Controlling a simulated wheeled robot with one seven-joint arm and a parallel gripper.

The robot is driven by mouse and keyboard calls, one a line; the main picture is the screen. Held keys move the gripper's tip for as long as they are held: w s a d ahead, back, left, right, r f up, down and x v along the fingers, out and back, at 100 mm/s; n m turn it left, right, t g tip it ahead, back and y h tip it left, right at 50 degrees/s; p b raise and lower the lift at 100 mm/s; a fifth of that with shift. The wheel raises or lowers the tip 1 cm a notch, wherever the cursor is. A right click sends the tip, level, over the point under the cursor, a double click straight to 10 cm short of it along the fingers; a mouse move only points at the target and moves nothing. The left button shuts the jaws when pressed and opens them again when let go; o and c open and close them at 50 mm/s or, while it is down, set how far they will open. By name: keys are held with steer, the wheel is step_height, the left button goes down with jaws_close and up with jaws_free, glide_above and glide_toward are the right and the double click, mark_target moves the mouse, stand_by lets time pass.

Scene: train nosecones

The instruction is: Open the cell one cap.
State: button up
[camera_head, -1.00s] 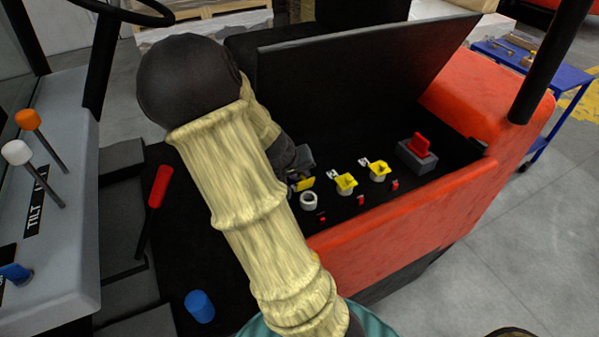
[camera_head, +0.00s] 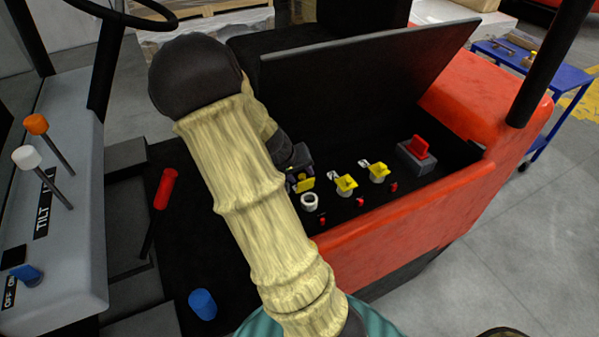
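The battery compartment stands open, with a row of cells inside. At the left end, a white ring-shaped cell opening (camera_head: 310,201) is uncovered, and a yellow cap (camera_head: 306,184) stands tilted up just behind it. I take this to be cell one, but no label is readable. My gripper (camera_head: 298,176) is at this cap, its dark fingers behind and left of it. My forearm and wrist hide much of it, so I cannot tell whether the fingers hold the cap. The middle yellow cap (camera_head: 346,186) and right yellow cap (camera_head: 378,173) sit over their cells.
A black lid (camera_head: 370,85) stands raised behind the cells. A grey connector with a red handle (camera_head: 419,148) sits at the right. The red body wall (camera_head: 410,230) borders the front. A lever console (camera_head: 70,220) and a red-handled lever (camera_head: 166,187) are at the left.

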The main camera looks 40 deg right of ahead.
steer(key=shift+r, duration=0.1)
steer(key=p+v, duration=0.2)
steer(key=v, duration=1.5)
steer(key=shift+r, duration=0.1)
steer(key=shift+s+a, duration=0.1)
steer(key=shift+a, duration=0.05)
steer(key=c, duration=0.6)
steer(key=a+f+y, duration=0.1)
steer(key=a, duration=0.1)
steer(key=s+a+f+n+y, duration=0.1)
steer(key=a+f, duration=0.1)
steer(key=s+a+f+n+t+y, duration=0.1)
steer(key=a, duration=0.2)
steer(key=shift+s+f, duration=0.1)
steer(key=shift+f, duration=0.2)
jaws_close()
steer(key=s+a+f+n+t+y, duration=0.1)
steer(key=s+a+f+n+y, duration=0.1)
steer(key=a, duration=0.7)
steer(key=s+n, duration=0.1)
steer(key=s, duration=0.1)
steer(key=shift+s+f+n+y, duration=0.25)
steer(key=shift+s+n+y, duration=0.05)
steer(key=shift+s+y, duration=0.1)
steer(key=shift+w+a, duration=0.1)
steer(key=shift+a, duration=0.1)
